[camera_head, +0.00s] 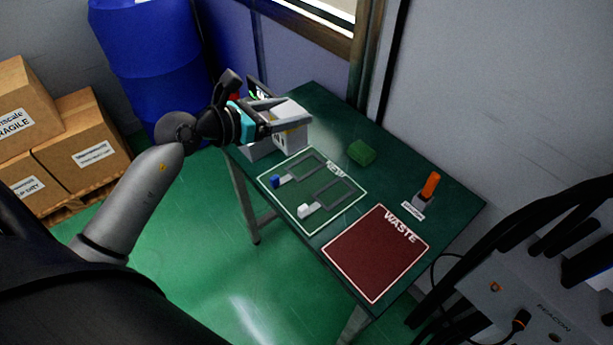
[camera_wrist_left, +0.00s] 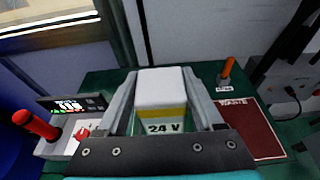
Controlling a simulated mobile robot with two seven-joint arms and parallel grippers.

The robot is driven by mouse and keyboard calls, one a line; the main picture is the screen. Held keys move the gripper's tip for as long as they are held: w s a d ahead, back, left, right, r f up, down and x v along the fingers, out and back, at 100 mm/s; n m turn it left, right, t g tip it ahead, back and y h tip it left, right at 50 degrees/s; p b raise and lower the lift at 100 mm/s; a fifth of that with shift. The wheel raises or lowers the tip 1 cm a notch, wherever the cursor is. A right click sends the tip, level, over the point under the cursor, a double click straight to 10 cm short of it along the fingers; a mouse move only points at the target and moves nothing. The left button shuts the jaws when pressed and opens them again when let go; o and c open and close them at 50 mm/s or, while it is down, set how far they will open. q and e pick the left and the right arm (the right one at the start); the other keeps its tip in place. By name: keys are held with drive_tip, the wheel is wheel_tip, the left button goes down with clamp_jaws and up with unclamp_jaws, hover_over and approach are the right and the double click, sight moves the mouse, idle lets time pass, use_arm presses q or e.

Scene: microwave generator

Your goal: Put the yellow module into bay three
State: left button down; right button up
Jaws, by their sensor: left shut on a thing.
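My left gripper (camera_head: 296,110) is shut on a pale box-shaped module (camera_head: 291,137) with a yellow band. In the left wrist view the module (camera_wrist_left: 160,92) sits between both fingers (camera_wrist_left: 160,77), and its near face reads "24 V". The gripper is over the far left part of the green table, near a grey unit with a display (camera_wrist_left: 72,104). I cannot tell whether the module's underside touches anything. No bay marked three can be made out. My right gripper is not in view.
A green mat marked "NEW" (camera_head: 334,209) bears small blue (camera_head: 275,181) and white (camera_head: 304,210) pieces. A red "WASTE" mat (camera_head: 375,255), a green block (camera_head: 361,153) and an orange-handled switch (camera_head: 431,186) are further right. A red lever (camera_wrist_left: 36,124) stands left of the display.

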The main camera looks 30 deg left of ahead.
use_arm(q)
drive_tip(key=shift+f+b, duration=3.55)
drive_tip(key=shift+f, duration=6)
drive_tip(key=shift+f, duration=0.2)
drive_tip(key=shift+c, duration=0.2)
unclamp_jaws()
drive_tip(key=shift+r, duration=0.1)
drive_tip(key=shift+r, duration=0.2)
drive_tip(key=v, duration=1.2)
